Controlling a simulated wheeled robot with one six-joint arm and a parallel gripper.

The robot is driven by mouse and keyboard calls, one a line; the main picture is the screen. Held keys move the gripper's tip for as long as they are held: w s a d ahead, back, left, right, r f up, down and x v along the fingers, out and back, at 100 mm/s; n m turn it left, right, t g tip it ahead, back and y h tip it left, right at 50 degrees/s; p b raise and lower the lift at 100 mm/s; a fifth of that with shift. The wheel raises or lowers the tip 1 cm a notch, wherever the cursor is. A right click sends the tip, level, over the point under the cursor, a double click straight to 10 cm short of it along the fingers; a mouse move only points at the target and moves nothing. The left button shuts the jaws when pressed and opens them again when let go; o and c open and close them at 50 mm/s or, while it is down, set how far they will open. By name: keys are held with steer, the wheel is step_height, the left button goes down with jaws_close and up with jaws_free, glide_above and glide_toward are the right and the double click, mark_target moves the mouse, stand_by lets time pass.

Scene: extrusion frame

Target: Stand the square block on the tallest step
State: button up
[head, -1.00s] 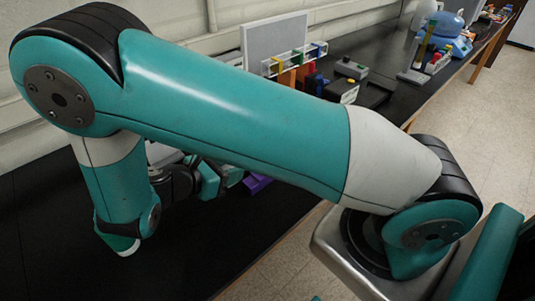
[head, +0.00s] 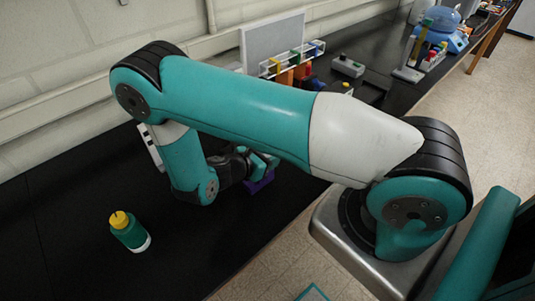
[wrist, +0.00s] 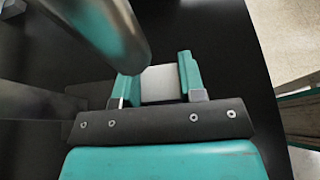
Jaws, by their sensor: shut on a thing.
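My gripper (wrist: 160,86) is shut on the square block (wrist: 161,82), which looks pale grey between the two teal fingers in the wrist view. In the head view my gripper (head: 262,163) is beyond the forearm, low over the black bench, and the block cannot be made out there. A purple thing (head: 261,184) shows just under the gripper; most of it is hidden, so I cannot tell whether it is part of the steps. No tallest step can be clearly seen in either view.
A white strip-like thing (head: 152,147) is partly behind my arm. A rack with coloured pieces (head: 292,62) stands at the back. The bench's front left is otherwise clear.

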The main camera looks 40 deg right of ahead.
steer(key=shift+f, duration=0.1)
steer(key=o, duration=1)
steer(key=b+v, duration=0.5)
steer(key=v, duration=0.7)
steer(key=s+a+r+m+y, duration=0.3)
steer(key=s+r+y, duration=0.2)
steer(key=r+y, duration=0.1)
steer(key=s+a+r+m+y, duration=0.3)
steer(key=s+r+m+y, duration=0.1)
steer(key=r, duration=0.4)
steer(key=s+a+r+m+y, duration=0.4)
steer(key=s+r+y, duration=0.3)
steer(key=shift+r+y, duration=0.25)
steer(key=shift+y, duration=0.05)
